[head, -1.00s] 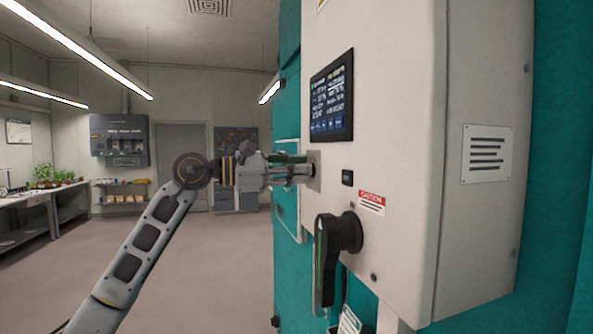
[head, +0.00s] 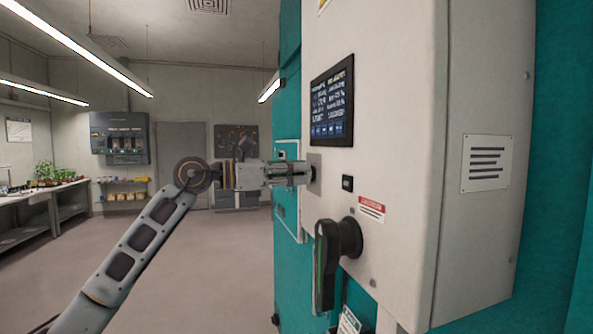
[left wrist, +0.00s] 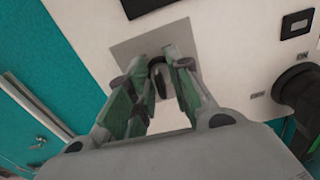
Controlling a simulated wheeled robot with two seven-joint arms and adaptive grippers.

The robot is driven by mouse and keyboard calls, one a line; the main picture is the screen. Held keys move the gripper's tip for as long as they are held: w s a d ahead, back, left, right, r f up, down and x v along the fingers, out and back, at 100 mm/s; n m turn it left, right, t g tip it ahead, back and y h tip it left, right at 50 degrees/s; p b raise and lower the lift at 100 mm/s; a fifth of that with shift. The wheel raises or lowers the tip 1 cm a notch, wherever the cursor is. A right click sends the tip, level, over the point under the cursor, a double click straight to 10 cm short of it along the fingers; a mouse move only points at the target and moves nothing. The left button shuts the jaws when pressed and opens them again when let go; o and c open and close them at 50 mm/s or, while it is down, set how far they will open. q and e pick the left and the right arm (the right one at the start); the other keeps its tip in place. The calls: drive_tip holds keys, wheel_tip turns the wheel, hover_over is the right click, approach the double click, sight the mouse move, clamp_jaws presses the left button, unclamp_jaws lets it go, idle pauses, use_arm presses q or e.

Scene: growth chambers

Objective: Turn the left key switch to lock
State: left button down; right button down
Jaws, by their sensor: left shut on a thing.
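The left key switch sits on a square grey plate (head: 316,165) on the front of the white control box. In the left wrist view the plate (left wrist: 128,50) surrounds a dark key (left wrist: 160,82). My left gripper (head: 306,174) reaches in from the left, level with the plate, its fingertips at the switch. In the left wrist view my left gripper (left wrist: 158,72) has its green-and-grey fingers on either side of the key, shut on it. The fingers hide the key in the head view. My right gripper does not show.
The white box (head: 400,150) carries a display screen (head: 332,98) above the switch. Open floor (head: 200,270) and a bench (head: 28,196) lie to the left.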

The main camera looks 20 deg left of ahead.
use_arm(q)
drive_tip(key=n+p, duration=0.1)
drive_tip(key=n, duration=0.1)
drive_tip(key=shift+r+n, duration=0.1)
drive_tip(key=shift+n, duration=0.2)
drive_tip(key=shift+n+p, duration=0.5)
drive_tip(key=shift+n, duration=0.6)
drive_tip(key=shift+w+a+n+p, duration=0.1)
drive_tip(key=shift+n+p, duration=0.25)
drive_tip(key=shift+n, duration=0.55)
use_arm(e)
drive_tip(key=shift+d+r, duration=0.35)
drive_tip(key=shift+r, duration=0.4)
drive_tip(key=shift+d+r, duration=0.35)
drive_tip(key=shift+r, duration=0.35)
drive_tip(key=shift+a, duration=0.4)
